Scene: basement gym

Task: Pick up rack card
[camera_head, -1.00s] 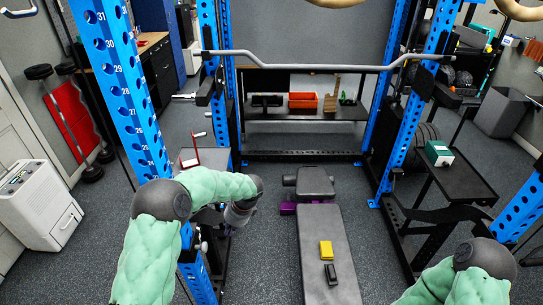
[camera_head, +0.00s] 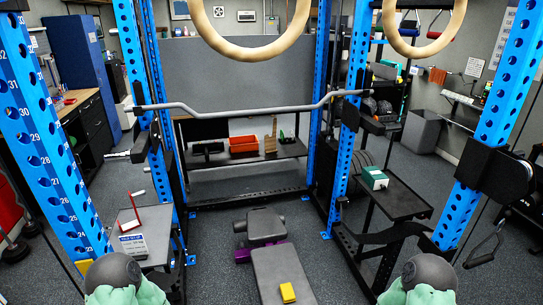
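My two arms show only as green-padded elbows with dark joints at the bottom edge, one at lower left and one at lower right. Both grippers are out of view. The left elbow is just in front of and below the card.
A red-and-white item (camera_head: 130,218) stands on the side table (camera_head: 157,217). A black bench (camera_head: 275,268) holds a yellow block (camera_head: 287,292). A green-and-white box (camera_head: 375,178) sits on the right table. Wooden rings (camera_head: 250,48) hang overhead.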

